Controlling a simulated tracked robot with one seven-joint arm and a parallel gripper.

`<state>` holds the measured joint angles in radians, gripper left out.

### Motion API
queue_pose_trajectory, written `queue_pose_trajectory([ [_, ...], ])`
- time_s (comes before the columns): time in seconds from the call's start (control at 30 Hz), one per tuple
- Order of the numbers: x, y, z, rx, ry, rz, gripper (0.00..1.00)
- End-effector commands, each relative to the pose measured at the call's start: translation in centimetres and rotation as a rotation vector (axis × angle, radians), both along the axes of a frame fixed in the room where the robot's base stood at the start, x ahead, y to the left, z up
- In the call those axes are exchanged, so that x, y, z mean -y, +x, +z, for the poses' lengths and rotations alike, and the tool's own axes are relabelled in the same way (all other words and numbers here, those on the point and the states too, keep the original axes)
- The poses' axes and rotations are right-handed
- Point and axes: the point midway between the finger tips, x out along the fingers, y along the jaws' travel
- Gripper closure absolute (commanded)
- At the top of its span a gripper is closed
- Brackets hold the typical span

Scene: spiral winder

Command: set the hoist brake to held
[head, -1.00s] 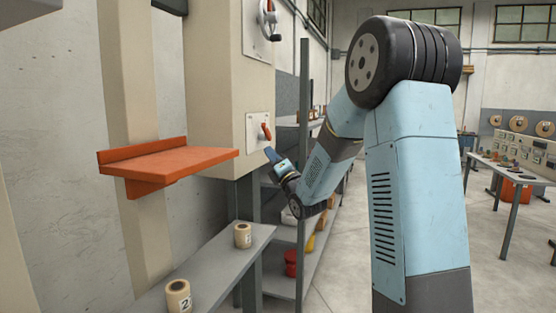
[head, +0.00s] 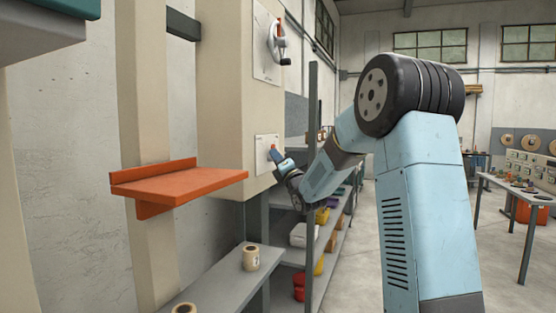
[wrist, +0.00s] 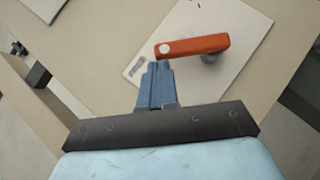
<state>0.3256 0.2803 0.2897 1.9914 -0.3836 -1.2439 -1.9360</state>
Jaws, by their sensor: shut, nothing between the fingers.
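The hoist brake is an orange lever on a white plate on the beige column. In the head view, a little of the lever (head: 272,147) shows at the plate (head: 262,143), partly hidden by my gripper (head: 276,157). In the wrist view, the lever (wrist: 200,45) points left, with a white dot at its free end. A small label on the plate (wrist: 137,67), seemingly reading FREE, lies near that end. My gripper (wrist: 155,66) is shut and empty, its blue fingertips just below the lever's dotted end. I cannot tell whether they touch it.
A handwheel (head: 277,45) is on the column above the brake. An orange shelf (head: 180,184) juts out to the left. A grey bench (head: 225,285) with a paper roll (head: 251,257) lies below. A shelf post (head: 312,180) stands close behind my forearm.

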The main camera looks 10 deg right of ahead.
Motion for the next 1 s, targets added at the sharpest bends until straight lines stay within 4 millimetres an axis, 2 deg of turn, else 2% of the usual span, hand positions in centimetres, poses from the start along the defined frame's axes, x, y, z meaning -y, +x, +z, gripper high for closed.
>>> queue_pose_trajectory([
  [0.03,1.4,0.0,0.0,0.001,-0.001,-0.004,1.0],
  [0.2,0.1,0.0,0.1,-0.007,0.005,0.0,1.0],
  [1.0,0.0,0.4,1.6,-0.149,0.11,0.003,1.0],
])
